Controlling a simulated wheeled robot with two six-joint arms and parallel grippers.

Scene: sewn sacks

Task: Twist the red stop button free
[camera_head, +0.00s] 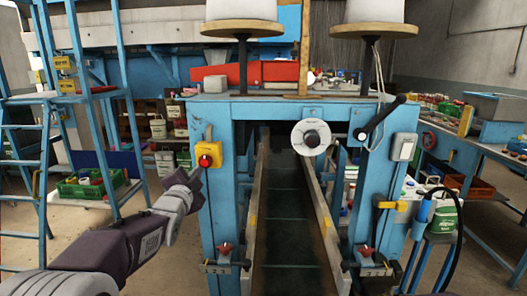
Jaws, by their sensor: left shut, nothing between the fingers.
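The red stop button (205,161) sits on a yellow box (209,153) fixed to the left post of the blue machine frame. My left arm comes in from the lower left. Its gripper (194,180) is shut and empty, just below and left of the button. I cannot tell from this view whether the fingertips touch the button or the box. My right gripper is not in view.
The blue machine frame (222,215) stands ahead with a conveyor (283,215) through its middle. A white dial (311,137) and a black lever (384,117) are to the right. A blue ladder (22,150) stands at left. Bare floor lies at lower left.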

